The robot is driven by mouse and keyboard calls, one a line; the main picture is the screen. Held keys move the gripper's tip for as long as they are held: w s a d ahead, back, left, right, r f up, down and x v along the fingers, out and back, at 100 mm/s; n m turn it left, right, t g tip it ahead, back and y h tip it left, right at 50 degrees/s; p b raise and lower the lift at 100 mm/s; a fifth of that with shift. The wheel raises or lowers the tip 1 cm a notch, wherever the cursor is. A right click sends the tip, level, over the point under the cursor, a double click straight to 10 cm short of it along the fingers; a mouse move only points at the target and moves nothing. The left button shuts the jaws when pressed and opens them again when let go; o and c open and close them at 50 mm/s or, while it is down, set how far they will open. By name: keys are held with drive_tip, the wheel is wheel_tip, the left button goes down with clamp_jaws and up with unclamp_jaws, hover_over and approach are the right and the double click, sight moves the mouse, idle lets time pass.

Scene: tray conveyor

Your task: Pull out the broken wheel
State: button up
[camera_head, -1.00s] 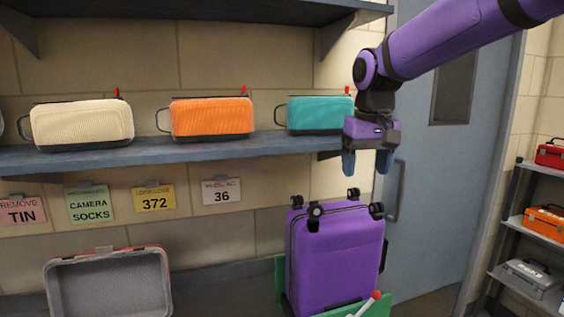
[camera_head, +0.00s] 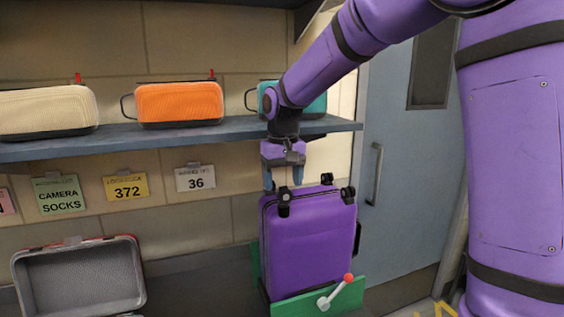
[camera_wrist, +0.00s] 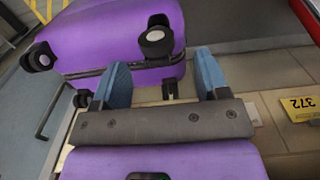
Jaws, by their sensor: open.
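A purple suitcase (camera_head: 310,245) stands with its wheels up in a green holder (camera_head: 290,303). Dark wheels show on its top, among them one at the near left (camera_head: 284,209), one at the back (camera_head: 327,179) and one at the right (camera_head: 348,195). My gripper (camera_head: 283,183) is open and empty, fingers down, just above the suitcase's left end. In the wrist view a large wheel (camera_wrist: 155,40) lies beyond the fingertips, and a small dark part (camera_wrist: 171,88) shows between the fingers. I cannot tell which wheel is broken.
A red-knobbed lever (camera_head: 336,291) is on the holder's front. An open grey-lined case (camera_head: 80,280) is at the lower left. A shelf (camera_head: 180,137) with orange (camera_head: 180,104), cream (camera_head: 45,110) and teal cases is behind. A blue door (camera_head: 400,180) is to the right.

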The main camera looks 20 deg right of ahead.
sight(283, 186)
drive_tip(key=shift+f, duration=1.6)
drive_tip(key=shift+c, duration=0.5)
drive_tip(key=c, duration=0.9)
drive_tip(key=shift+r, duration=0.1)
drive_tip(key=shift+r, duration=2.85)
drive_tip(key=shift+r, duration=1.9)
